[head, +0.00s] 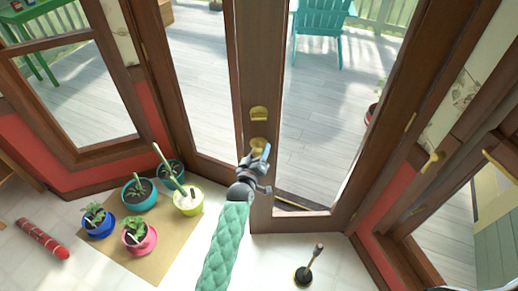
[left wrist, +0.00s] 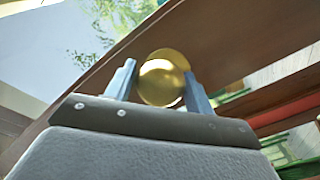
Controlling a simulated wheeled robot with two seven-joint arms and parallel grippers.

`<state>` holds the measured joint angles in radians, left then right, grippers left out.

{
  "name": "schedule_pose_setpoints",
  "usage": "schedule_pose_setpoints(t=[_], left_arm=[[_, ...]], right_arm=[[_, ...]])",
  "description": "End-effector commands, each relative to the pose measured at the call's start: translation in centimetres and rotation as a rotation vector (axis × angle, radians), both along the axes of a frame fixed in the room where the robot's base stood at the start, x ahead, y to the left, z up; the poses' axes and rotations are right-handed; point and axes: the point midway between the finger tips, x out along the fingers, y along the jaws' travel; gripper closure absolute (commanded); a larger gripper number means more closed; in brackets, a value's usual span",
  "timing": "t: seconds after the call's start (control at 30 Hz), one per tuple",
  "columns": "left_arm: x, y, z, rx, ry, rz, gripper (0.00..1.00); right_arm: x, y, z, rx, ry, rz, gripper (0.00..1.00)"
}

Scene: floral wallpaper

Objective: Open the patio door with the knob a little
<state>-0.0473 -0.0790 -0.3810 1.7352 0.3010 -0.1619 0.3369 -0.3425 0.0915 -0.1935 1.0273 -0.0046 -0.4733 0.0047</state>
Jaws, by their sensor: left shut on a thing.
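The patio door (head: 330,213) has a brown wooden frame around a tall glass pane. Its round brass knob (head: 257,145) sits on the vertical stile near the middle of the head view, below a brass plate (head: 258,113). My left gripper (head: 261,161) is at the knob and partly covers it. In the left wrist view its two blue-grey fingers (left wrist: 159,72) stand on either side of the knob (left wrist: 163,82), shut on it. My right gripper is not in view.
Several potted plants, including a pink pot (head: 139,240) and a blue pot (head: 99,227), stand on a tan mat (head: 160,262) at left. A red cylinder (head: 42,240) lies further left. A plunger (head: 304,274) stands right of my arm. A teal chair (head: 320,22) is outside.

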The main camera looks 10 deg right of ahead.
Motion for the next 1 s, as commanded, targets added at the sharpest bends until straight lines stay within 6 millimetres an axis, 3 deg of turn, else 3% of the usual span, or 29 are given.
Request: schedule_pose_setpoints(t=[0.17, 0.2, 0.27, 0.63, 1.0], left_arm=[[0.0, 0.1, -0.1, 0.001, 0.0, 0.001, 0.88], [0.0, 0.1, 0.0, 0.001, 0.0, 0.001, 0.39], [0.0, 0.1, 0.0, 0.001, 0.0, 0.001, 0.3], [-0.4, 0.3, -0.1, 0.001, -0.001, 0.001, 0.3], [-4.7, 2.3, -0.4, 0.001, 0.0, 0.001, 0.3]], right_arm=[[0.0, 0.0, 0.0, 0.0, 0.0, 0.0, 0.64], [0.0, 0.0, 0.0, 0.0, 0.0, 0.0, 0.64], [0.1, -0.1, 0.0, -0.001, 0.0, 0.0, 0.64], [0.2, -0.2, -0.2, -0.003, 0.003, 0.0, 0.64], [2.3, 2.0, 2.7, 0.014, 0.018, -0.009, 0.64]])
